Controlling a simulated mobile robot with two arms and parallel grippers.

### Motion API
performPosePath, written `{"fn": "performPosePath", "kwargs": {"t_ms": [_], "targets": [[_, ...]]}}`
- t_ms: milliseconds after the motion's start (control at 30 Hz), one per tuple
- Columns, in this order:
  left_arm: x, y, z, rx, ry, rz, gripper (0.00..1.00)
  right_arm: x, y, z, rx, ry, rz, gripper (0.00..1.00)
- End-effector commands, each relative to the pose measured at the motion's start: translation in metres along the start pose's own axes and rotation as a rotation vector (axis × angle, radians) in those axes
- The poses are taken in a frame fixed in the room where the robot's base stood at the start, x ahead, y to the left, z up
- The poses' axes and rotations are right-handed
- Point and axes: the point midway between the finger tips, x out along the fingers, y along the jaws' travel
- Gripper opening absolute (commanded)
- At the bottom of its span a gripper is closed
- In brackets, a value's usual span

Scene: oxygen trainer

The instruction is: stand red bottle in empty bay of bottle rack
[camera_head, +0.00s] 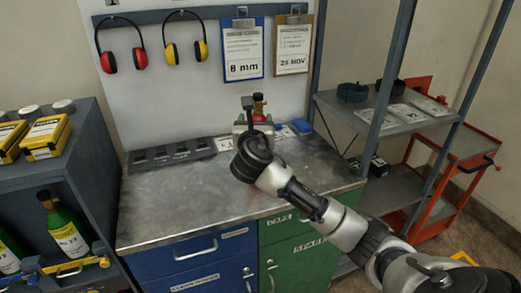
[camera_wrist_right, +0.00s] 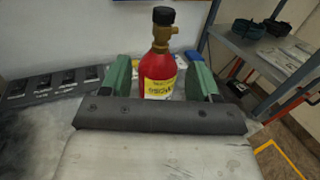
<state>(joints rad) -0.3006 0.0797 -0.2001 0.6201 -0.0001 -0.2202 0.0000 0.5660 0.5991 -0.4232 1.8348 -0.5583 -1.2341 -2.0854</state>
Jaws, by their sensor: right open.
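The red bottle (camera_wrist_right: 159,75) stands upright on the bench, with a black cap, brass valve and yellow label. In the head view only its brass top (camera_head: 259,106) shows clearly, behind my right gripper (camera_head: 250,120). In the right wrist view my right gripper (camera_wrist_right: 158,84) is open, with its green fingers on either side of the bottle. Gaps show beside the bottle; its base is hidden. Green bottles (camera_head: 66,232) stand in what looks like the bottle rack (camera_head: 75,268) at the lower left. I cannot clearly make out an empty bay. My left gripper is not in view.
A dark slotted tray (camera_head: 170,153) lies at the back left of the metal bench (camera_head: 180,200). Papers and a blue item (camera_head: 301,126) lie near the bottle. A grey shelf unit (camera_head: 390,115) and red cart (camera_head: 465,165) stand right. The bench's front left is clear.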

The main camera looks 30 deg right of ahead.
Motion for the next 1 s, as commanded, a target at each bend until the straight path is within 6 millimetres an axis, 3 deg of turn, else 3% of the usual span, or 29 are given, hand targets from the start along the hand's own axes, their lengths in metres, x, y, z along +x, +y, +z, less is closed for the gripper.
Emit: {"fn": "performPosePath", "kwargs": {"t_ms": [300, 533, 800, 1000], "targets": [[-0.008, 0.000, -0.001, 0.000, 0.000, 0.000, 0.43, 0.046, -0.001, 0.000, 0.002, 0.007, -0.006, 0.61], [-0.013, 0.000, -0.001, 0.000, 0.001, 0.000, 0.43, 0.062, -0.002, 0.000, 0.001, 0.006, -0.006, 0.61], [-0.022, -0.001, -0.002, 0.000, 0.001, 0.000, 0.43, 0.098, -0.004, -0.002, 0.002, 0.005, -0.006, 0.61], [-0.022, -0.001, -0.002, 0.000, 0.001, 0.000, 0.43, 0.106, -0.004, -0.003, 0.001, 0.004, -0.004, 0.61]]}}
